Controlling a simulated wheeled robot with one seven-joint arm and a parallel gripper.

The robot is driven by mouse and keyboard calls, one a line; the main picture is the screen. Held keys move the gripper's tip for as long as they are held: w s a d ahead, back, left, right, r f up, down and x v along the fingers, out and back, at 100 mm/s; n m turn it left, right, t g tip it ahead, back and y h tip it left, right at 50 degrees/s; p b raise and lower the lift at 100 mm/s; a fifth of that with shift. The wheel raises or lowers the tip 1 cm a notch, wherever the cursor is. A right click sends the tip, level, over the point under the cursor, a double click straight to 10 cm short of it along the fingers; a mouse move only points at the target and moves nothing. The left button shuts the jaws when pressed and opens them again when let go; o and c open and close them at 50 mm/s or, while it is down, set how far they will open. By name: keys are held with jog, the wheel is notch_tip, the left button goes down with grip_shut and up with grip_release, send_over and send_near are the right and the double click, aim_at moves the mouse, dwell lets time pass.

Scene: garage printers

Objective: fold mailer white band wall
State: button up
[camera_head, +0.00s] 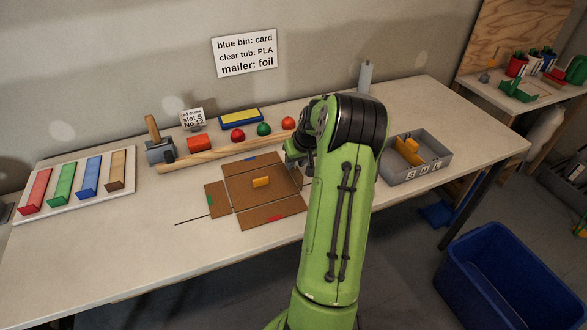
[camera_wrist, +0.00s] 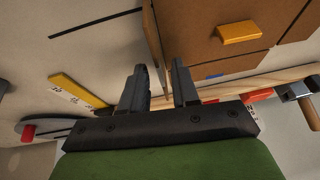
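The brown cardboard mailer (camera_head: 245,190) lies on the table with a yellow-orange block (camera_head: 261,182) on its middle panel; the block also shows in the wrist view (camera_wrist: 240,32). Its left flap has a green band (camera_head: 210,201), its front flap a red band (camera_head: 275,218) and its back a blue band (camera_head: 249,158). I see no white band; my arm hides part of the mailer's right side. My gripper (camera_wrist: 160,82) is at that right side, fingers apart. A thin cardboard edge (camera_wrist: 152,45) runs toward the gap between the fingers; I cannot tell whether they touch it.
A grey tray marked S M L (camera_head: 420,172) stands to the right, a white tray of coloured bars (camera_head: 128,161) to the left. A blue bin (camera_head: 500,265) stands on the floor. The table's front left is clear.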

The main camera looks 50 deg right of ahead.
aim_at(294, 171)
jog(key=x, duration=0.3)
jog(key=shift+f, duration=0.15)
jog(key=shift+c, duration=0.3)
grip_shut()
